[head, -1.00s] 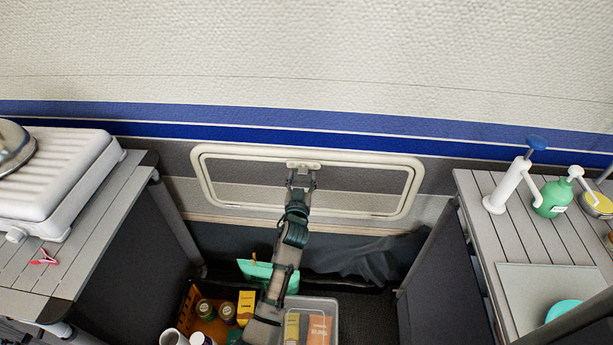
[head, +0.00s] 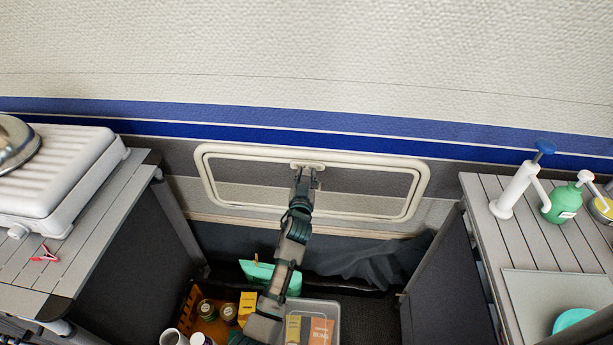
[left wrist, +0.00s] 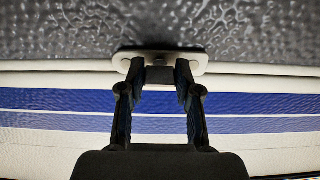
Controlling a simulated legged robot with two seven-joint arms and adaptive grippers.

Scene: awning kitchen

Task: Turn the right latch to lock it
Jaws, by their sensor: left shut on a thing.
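A white-framed hatch (head: 205,180) is set in the wall below the blue stripe. A small pale latch (head: 309,165) sits at the middle of its top edge. No other latch shows clearly. My left gripper (head: 306,178) reaches up to this latch and is shut on it. In the left wrist view, the fingers of my left gripper (left wrist: 158,75) stand apart against the pale latch plate (left wrist: 202,57), with a dark piece between their tips. The fingers partly hide the latch, so its exact turn is hard to tell. My right gripper is not in view.
Below the hatch are an orange crate (head: 188,305) with jars and a clear bin (head: 333,308) with boxes. A slatted counter with a white appliance (head: 55,175) stands left. Another counter (head: 480,200) with a white pump (head: 515,190) and green bottle (head: 562,203) stands right.

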